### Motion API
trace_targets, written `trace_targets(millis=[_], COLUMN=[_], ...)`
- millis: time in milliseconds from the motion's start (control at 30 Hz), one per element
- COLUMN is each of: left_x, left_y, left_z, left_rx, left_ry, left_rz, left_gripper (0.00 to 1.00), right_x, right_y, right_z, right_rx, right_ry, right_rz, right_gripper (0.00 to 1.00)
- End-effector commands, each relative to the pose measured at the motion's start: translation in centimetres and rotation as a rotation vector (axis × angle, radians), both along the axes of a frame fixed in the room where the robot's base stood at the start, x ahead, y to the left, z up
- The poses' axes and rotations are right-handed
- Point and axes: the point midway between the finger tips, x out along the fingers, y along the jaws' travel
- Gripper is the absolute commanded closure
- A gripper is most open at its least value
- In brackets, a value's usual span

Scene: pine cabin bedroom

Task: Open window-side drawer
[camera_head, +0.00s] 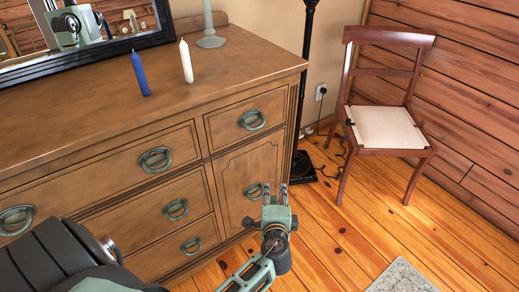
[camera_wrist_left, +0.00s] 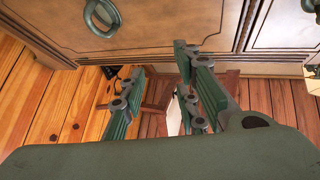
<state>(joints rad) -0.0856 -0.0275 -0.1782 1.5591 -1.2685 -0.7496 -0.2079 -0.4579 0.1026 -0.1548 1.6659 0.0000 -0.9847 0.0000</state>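A brown wooden dresser (camera_head: 205,150) with several ring-pull drawers fills the left and middle of the head view. No window shows, so I cannot tell which drawer is the window-side one. The upper right drawer (camera_head: 230,124) looks shut, and its green ring handle (camera_head: 251,120) is clear. Below it is a taller panelled front with another ring handle (camera_head: 252,191). My left gripper (camera_head: 276,188) is open and empty, just right of that lower handle. In the left wrist view its fingers (camera_wrist_left: 160,65) are apart, and a ring handle (camera_wrist_left: 101,16) lies outside them. My right gripper is not in view.
A blue candle (camera_head: 140,74), a white candle (camera_head: 186,62) and a framed mirror (camera_head: 95,40) stand on the dresser. A dark lamp stand (camera_head: 305,70) is beside its right end. A chair (camera_head: 385,125) stands farther right. The plank floor (camera_head: 350,220) between is mostly clear.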

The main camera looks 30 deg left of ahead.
Motion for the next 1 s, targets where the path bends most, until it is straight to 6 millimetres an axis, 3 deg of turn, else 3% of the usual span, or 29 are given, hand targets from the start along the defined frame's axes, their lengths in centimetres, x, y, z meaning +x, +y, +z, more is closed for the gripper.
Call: trace_targets(millis=[33, 133, 200, 300, 500, 800, 1000], left_x=[0.9, 1.0, 0.5, -0.2, 0.7, 4.0, 4.8], left_y=[1.0, 2.5, 3.3, 4.0, 5.4, 8.6, 9.5], left_z=[3.0, 9.9, 13.3, 16.4, 18.3, 19.0, 19.1], left_rx=[0.080, 0.212, 0.276, 0.329, 0.353, 0.352, 0.350], left_ry=[-0.085, -0.210, -0.270, -0.323, -0.344, -0.342, -0.341], left_rz=[0.034, 0.107, 0.153, 0.197, 0.216, 0.213, 0.213], left_gripper=[0.71, 0.71, 0.71, 0.71, 0.71, 0.71, 0.71], right_x=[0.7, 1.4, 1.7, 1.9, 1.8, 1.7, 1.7], right_y=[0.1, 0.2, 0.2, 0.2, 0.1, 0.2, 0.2], right_z=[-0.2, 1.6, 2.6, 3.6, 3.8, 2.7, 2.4], right_rx=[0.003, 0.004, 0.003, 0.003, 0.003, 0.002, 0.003], right_ry=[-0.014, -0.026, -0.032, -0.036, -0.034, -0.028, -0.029], right_rz=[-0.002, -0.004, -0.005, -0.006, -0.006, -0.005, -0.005], right_gripper=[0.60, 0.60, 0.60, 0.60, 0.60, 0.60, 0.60])
